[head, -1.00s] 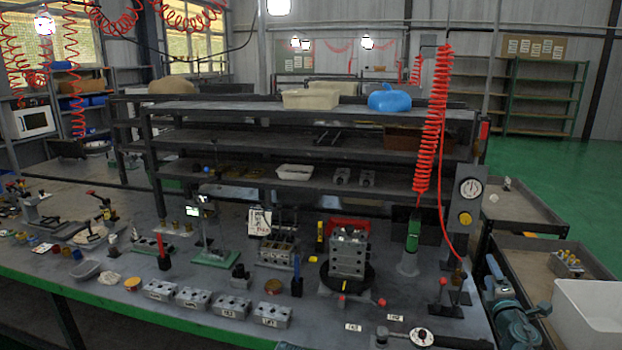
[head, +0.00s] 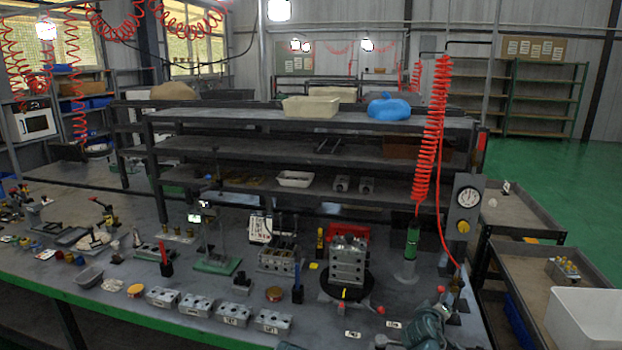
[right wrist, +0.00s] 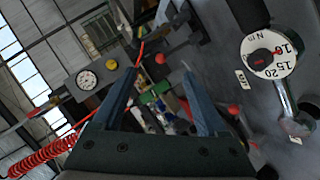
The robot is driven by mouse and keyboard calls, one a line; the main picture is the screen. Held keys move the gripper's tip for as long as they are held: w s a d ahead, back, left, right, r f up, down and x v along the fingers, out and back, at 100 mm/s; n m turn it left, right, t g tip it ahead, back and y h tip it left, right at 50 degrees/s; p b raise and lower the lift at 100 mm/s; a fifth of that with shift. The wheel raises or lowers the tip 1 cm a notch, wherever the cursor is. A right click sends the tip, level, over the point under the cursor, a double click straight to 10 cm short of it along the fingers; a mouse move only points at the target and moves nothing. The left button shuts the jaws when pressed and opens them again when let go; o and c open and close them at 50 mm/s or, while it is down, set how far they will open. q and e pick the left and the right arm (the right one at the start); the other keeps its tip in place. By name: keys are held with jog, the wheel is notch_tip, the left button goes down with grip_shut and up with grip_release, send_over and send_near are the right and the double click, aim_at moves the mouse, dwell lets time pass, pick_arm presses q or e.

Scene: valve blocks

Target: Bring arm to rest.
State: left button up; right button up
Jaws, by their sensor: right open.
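My right gripper (right wrist: 159,75) is open in the right wrist view, with nothing between its two blue-grey fingers. In the head view my right arm's teal end (head: 428,322) is low at the right front of the bench, over the torque wrench, whose dial it hides there. The wrench's white dial (right wrist: 284,43) shows at the upper right of the wrist view, apart from the fingers. A grey valve block (head: 348,262) stands on a dark round turntable (head: 366,285), left of my right arm. My left gripper cannot be made out.
Several grey valve blocks (head: 236,312) lie along the bench's front. A red coiled hose (head: 431,130) hangs above a green-handled tool (head: 412,242). A gauge post (head: 465,205) stands at the bench's right end. A white bin (head: 585,318) is beyond, at the right.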

jog(key=s+a+f+g+y+p, duration=0.1)
jog(key=s+a+f+g+y, duration=0.2)
jog(key=s+a, duration=0.8)
jog(key=s+a+f+m+g+y+p, duration=0.1)
jog(key=s+a+f+g+y+p, duration=0.1)
jog(key=s+a+f+g, duration=0.4)
jog(key=s+a+g, duration=0.1)
jog(key=s+a, duration=0.1)
jog(key=a, duration=0.3)
jog(key=s+a+g+y, duration=0.1)
jog(key=s+a, duration=0.2)
jog(key=a, duration=0.2)
jog(key=shift+s+a+f, duration=0.2)
jog(key=shift+s+a, duration=0.1)
jog(key=shift+s, duration=0.05)
